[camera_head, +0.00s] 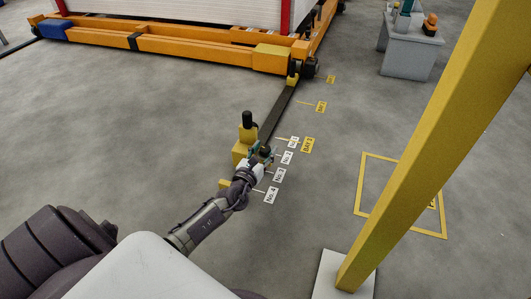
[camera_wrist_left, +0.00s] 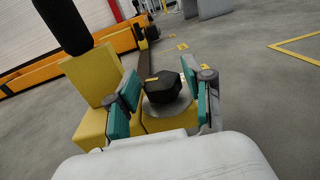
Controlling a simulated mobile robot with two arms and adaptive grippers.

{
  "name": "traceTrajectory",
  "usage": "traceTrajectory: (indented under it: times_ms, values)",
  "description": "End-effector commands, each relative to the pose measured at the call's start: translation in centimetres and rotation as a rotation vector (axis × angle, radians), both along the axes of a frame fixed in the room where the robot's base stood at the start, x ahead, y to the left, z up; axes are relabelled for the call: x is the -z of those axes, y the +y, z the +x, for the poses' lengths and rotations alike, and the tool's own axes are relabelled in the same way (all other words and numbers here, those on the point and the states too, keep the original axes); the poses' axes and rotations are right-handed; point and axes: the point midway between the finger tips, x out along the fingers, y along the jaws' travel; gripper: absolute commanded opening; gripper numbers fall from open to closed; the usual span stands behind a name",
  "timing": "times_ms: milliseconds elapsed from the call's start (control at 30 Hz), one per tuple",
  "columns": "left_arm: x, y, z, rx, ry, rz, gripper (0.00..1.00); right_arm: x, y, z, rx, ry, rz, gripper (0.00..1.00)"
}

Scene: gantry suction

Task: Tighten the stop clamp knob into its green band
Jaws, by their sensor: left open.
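The stop clamp knob (camera_wrist_left: 164,92) is a black faceted knob with a small yellow mark on top, on a grey round disc (camera_wrist_left: 170,112). It sits on the yellow stop block (camera_wrist_left: 92,78), beside a black upright bumper. In the head view the stop block (camera_head: 240,152) stands at the near end of the dark rail. My left gripper (camera_wrist_left: 168,100) is open, with its teal-padded fingers on either side of the knob. In the head view the left gripper (camera_head: 262,155) is over the block and partly hides the knob. I cannot make out the green band. My right gripper is not in view.
The dark rail (camera_head: 281,108) runs back to the orange gantry (camera_head: 190,47). White numbered floor labels (camera_head: 279,174) line its right side. A yellow post (camera_head: 425,140) stands on a white base at right. A grey pedestal (camera_head: 408,55) is behind. Floor at left is clear.

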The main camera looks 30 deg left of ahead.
Motion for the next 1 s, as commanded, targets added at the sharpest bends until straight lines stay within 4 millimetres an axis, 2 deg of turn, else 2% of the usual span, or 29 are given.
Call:
traceTrajectory:
  times_ms: [133,400,467,700,1000]
  values:
    - [0.04,0.11,0.88,0.000,0.000,-0.002,0.51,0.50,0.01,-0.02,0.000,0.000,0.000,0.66]
    - [-0.05,0.13,0.99,0.000,0.001,-0.002,0.51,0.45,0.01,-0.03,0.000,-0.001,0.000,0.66]
    - [-0.04,0.13,0.98,0.000,0.001,-0.002,0.43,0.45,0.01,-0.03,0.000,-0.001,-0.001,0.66]
    - [-0.03,0.13,0.96,0.000,0.001,-0.001,0.05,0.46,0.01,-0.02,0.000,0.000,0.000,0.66]
    - [-0.38,0.07,1.22,0.074,-0.005,0.010,0.05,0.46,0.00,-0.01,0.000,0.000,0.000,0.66]
